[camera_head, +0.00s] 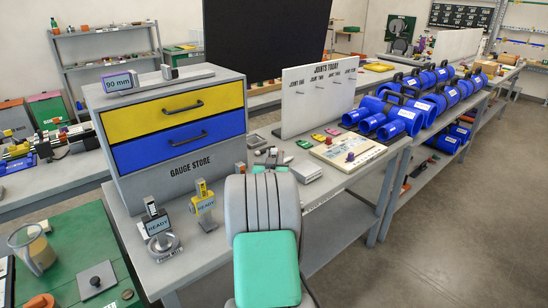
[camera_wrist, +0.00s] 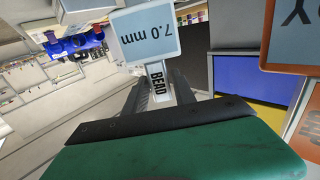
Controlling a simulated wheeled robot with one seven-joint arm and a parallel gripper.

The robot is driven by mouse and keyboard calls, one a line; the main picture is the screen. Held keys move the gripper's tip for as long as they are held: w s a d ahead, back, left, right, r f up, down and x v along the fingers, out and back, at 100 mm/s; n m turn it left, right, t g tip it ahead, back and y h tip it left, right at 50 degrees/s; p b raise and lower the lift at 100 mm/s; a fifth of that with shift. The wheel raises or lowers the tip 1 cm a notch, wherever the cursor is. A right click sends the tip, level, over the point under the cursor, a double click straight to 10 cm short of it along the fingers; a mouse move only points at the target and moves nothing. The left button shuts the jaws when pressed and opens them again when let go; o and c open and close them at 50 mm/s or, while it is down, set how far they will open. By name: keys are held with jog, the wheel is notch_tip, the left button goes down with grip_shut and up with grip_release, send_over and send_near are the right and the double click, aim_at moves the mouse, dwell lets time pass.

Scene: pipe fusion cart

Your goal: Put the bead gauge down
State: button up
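The bead gauge (camera_wrist: 151,36) shows in the wrist view as a pale blue plate reading 7.0 mm above a narrow white stem marked BEAD. My gripper (camera_wrist: 162,88) has its two dark fingers on either side of that stem and appears shut on it. In the head view my arm, with a green pad, reaches over the bench's front edge; its links largely hide the gripper and gauge. Two small stands marked READY, one grey (camera_head: 159,225) and one yellow (camera_head: 204,201), stand left of my arm. I cannot tell whether the gauge touches any surface.
The gauge store (camera_head: 180,140), with yellow and blue drawers, stands behind the READY stands. A white board (camera_head: 318,95) stands upright on the bench. A cream panel with a red knob (camera_head: 348,152) lies to the right. Blue pipe pieces (camera_head: 400,117) lie beyond. Bare bench top is limited around my arm.

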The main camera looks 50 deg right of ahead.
jog(key=shift+o, duration=1.3)
jog(key=shift+r, duration=0.15)
jog(key=b+v, duration=0.1)
jog(key=v, duration=1.1)
jog(key=shift+b, duration=0.4)
